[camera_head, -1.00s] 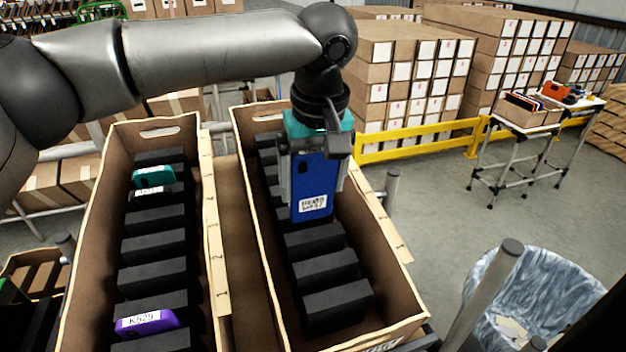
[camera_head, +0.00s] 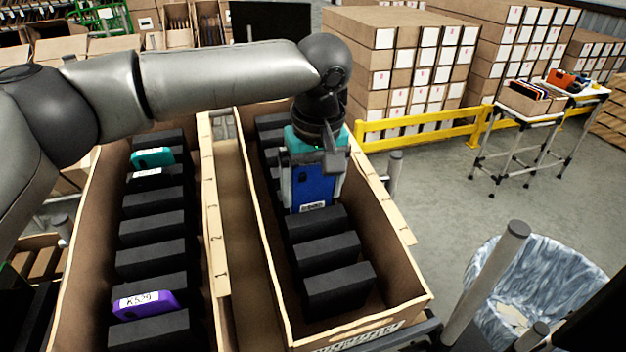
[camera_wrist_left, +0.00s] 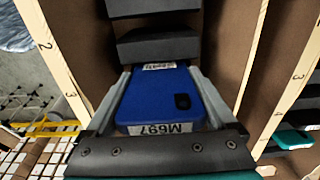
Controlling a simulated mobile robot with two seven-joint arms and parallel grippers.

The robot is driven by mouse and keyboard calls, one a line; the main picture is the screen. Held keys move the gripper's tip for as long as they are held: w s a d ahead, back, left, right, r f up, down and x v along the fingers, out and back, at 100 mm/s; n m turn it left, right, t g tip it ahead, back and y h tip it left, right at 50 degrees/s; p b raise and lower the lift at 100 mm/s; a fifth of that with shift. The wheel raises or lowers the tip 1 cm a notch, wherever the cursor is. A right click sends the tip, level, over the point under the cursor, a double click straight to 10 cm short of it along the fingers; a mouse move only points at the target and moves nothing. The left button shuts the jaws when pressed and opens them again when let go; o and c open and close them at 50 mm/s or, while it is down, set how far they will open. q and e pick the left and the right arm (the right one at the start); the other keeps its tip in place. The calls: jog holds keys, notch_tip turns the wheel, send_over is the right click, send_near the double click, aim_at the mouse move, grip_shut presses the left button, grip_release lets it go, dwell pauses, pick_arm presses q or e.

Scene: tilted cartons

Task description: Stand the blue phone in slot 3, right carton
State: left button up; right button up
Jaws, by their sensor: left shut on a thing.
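The blue phone (camera_head: 312,187) is upright in the jaws of my left gripper (camera_head: 314,196), over the right carton (camera_head: 420,293). Its lower end is partly hidden behind the third black divider (camera_head: 315,222) from the near end, so it is down in the gap behind that divider. Whether it touches the bottom is hidden. In the left wrist view the phone (camera_wrist_left: 158,97) sits between both fingers, with a white label M697 on its end. A mark 3 on the carton edge (camera_wrist_left: 62,85) is beside it. My right gripper is not in view.
The left carton (camera_head: 85,250) holds a teal phone (camera_head: 152,158) and a purple phone (camera_head: 145,304) among black dividers. A grey post (camera_head: 487,280) and a lined bin (camera_head: 540,285) stand at right. A yellow rail (camera_head: 425,130) runs behind.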

aim_at(316, 164)
pick_arm(q)
jog(key=shift+w+a+f+b, duration=0.1)
jog(key=shift+w+f+b, duration=0.15)
jog(key=shift+f, duration=1.2)
jog(key=shift+w+a+f+b, duration=0.15)
jog(key=shift+w+f, duration=0.1)
jog(key=shift+f, duration=1.15)
jog(key=shift+f, duration=0.3)
jog(key=o, duration=0.9)
jog(key=shift+o, duration=0.2)
jog(key=r, duration=0.5)
jog(key=s+r, duration=0.1)
jog(key=r, duration=0.4)
jog(key=s+d+r, duration=0.1)
jog(key=r, duration=0.4)
jog(key=shift+s, duration=0.2)
notch_tip(316, 164, up, 7)
jog(key=s+p, duration=0.1)
jog(key=p, duration=0.6)
jog(key=shift+d, duration=0.15)
